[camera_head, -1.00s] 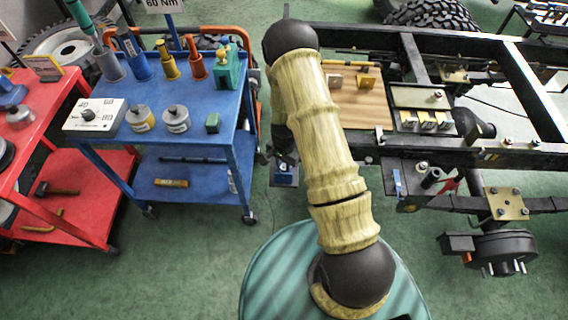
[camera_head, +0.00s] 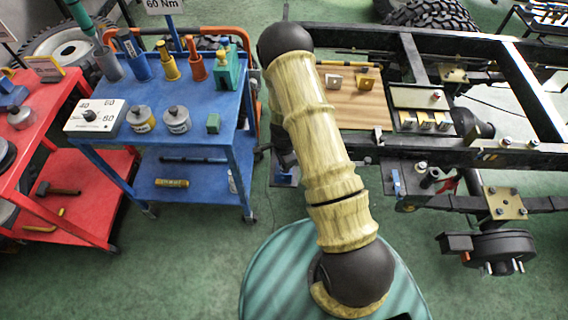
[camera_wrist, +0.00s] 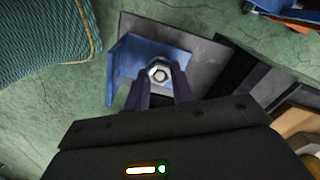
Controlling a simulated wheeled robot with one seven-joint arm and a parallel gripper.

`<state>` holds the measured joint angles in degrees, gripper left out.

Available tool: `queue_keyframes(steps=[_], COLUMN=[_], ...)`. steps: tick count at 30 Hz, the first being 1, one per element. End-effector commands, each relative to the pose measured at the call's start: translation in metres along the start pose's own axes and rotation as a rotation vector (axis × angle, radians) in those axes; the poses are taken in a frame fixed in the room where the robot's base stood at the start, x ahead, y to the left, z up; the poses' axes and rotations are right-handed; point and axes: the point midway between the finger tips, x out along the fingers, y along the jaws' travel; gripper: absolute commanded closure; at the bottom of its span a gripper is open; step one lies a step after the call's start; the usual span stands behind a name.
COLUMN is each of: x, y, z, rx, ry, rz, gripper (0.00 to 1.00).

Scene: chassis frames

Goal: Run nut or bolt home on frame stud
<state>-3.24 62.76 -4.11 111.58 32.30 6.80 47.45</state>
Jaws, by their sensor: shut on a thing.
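A silver hex nut or bolt head (camera_wrist: 158,72) sits between the fingertips of my gripper (camera_wrist: 160,79) in the wrist view. My two dark fingers are shut on it from left and right. It lies in front of a blue bracket (camera_wrist: 124,66), which is fixed by a grey metal plate (camera_wrist: 203,57). I cannot tell whether the nut is on a stud or how far it is threaded. In the head view, my arm hides most of the gripper, and the nut does not show. The black chassis frame (camera_head: 480,155) stands to the right of my arm.
A blue cart (camera_head: 195,95) with sockets, a dial box (camera_head: 95,116) and weights stands at left. A wheel hub (camera_head: 485,248) hangs at lower right.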

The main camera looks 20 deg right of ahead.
Motion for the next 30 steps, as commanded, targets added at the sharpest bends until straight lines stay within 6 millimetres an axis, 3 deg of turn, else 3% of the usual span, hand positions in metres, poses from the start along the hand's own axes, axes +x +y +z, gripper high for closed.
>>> queue_keyframes(steps=[4, 12, 23, 30], x=[-0.0015, -0.002, -0.0011, -0.0033], y=[-0.0014, -0.0015, -0.002, -0.0015], z=[0.0006, 0.001, 0.001, 0.0007], rx=[0.078, 0.486, 0.546, 0.854], ry=[0.0, 0.0, -0.001, -0.001], rz=[-0.003, -0.003, -0.004, -0.003], gripper=[1.0, 1.0, 1.0, 1.0])
